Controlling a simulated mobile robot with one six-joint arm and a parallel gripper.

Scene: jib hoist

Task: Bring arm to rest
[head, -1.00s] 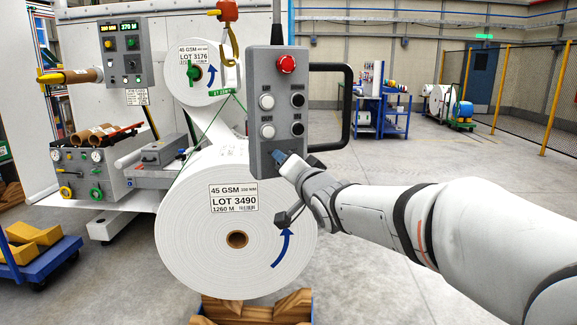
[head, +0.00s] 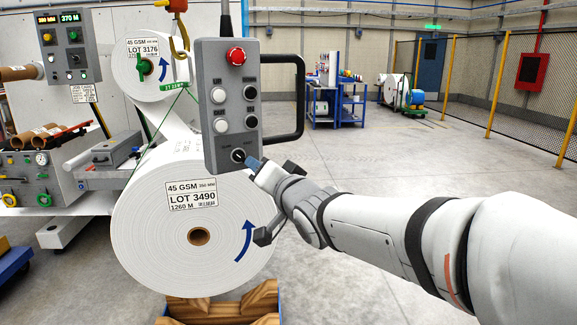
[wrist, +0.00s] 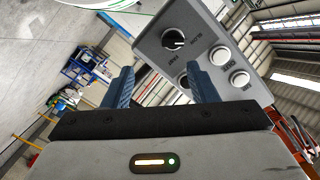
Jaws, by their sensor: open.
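My gripper (head: 256,165) is at the lower right of the grey hanging control pendant (head: 222,140). It also shows in the wrist view (wrist: 162,85), with its two blue fingers apart and nothing between them. The pendant has a red stop button (head: 235,57), several white and black push buttons and a black selector knob (head: 238,155) near its bottom. In the wrist view the knob (wrist: 173,39) lies beyond the fingertips, clear of them. My forearm stretches out to the right in the head view.
A large white paper roll (head: 150,235) marked LOT 3490 hangs behind the pendant by green slings, above a wooden cradle (head: 225,305). A smaller roll (head: 150,80) is on the machine behind. A black handle (head: 295,100) sticks out from the pendant's right side. The floor to the right is clear.

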